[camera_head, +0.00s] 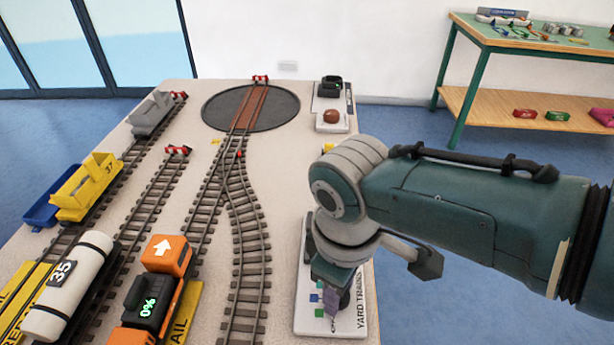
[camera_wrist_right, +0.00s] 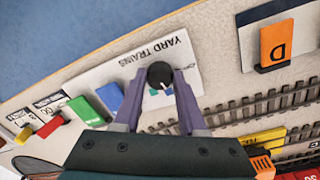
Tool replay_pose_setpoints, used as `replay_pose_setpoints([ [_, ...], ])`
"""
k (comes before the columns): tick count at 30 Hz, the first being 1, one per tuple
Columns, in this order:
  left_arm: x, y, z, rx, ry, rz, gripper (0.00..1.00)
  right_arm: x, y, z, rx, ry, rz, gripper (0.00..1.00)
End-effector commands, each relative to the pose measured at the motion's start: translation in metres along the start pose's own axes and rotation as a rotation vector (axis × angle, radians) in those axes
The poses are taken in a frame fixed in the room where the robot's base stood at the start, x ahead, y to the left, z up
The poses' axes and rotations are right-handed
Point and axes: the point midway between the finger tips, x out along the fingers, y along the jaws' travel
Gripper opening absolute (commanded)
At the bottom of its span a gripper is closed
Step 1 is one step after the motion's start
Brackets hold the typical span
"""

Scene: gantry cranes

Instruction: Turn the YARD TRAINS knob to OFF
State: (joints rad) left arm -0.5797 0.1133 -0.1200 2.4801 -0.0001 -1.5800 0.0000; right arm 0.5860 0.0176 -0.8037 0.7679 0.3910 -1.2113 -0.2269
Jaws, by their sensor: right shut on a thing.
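The YARD TRAINS panel (camera_head: 306,318) is a white plate at the right edge of the layout, lettered along one side. The panel also shows in the right wrist view (camera_wrist_right: 104,72). Its round black knob (camera_wrist_right: 159,73) has a white pointer mark that faces the lower right in that view. My right gripper (camera_wrist_right: 159,80) is over the plate, with its two purple fingers shut on either side of the knob. In the head view the right gripper (camera_head: 335,292) hides most of the knob. The OFF marking is not readable. My left gripper is not in view.
Tracks with a turntable (camera_head: 251,107) lie left of the panel. A yellow wagon (camera_head: 88,187), a white tank wagon (camera_head: 70,285) and an orange engine (camera_head: 167,255) stand there.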

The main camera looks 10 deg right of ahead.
Motion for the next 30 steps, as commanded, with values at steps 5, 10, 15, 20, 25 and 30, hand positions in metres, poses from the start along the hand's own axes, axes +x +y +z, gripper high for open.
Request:
replay_pose_setpoints([
  [5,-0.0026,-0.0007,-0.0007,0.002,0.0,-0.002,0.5,-0.0009,0.0002,0.0,-0.167,0.01,-0.001,0.0],
  [10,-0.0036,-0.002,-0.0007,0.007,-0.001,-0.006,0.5,-0.0009,0.0008,0.0,-0.328,0.021,0.001,0.0],
  [15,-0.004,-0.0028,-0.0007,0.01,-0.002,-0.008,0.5,-0.0007,0.0012,0.0,-0.49,0.03,0.002,0.0],
  [20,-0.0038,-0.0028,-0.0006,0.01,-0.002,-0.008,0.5,-0.0005,0.0011,0.0001,-0.642,0.038,0.001,0.0],
  [25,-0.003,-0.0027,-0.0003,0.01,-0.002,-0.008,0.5,-0.0004,0.0018,0.0001,-0.798,0.047,0.002,0.0],
  [30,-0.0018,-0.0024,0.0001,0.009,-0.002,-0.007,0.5,-0.0002,0.0018,0.0001,-0.935,0.055,0.001,0.0],
])
